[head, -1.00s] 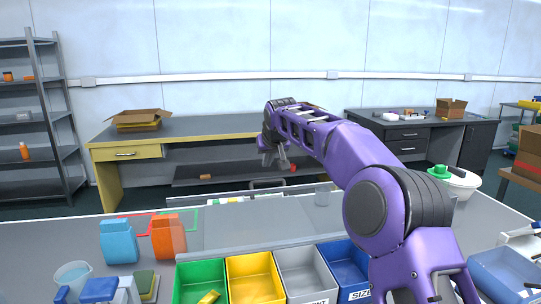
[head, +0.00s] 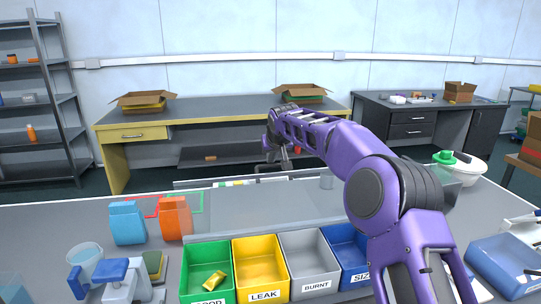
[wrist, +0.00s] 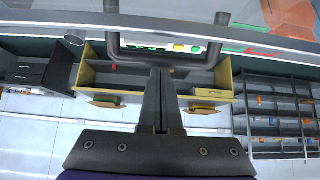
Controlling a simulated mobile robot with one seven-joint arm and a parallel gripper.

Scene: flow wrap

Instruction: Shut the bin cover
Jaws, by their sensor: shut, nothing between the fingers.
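A dark U-shaped handle (wrist: 112,40) shows large in the wrist view, in front of a clear panel (wrist: 165,20). I take this panel for the bin cover, though I cannot be sure. In the head view the handle (head: 271,168) is small, at the far side of the grey worktop. My gripper (head: 283,167) is just by it there. In the wrist view my gripper (wrist: 161,74) is shut and empty, its fingers pointing at the handle's crossbar. I cannot tell whether they touch.
Open green (head: 207,295), yellow (head: 262,286), grey (head: 309,281) and blue (head: 354,275) bins stand along the near edge. Blue (head: 127,224) and orange (head: 175,219) pouches stand at left. A yellow-framed workbench (head: 215,124) is behind. The middle worktop is clear.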

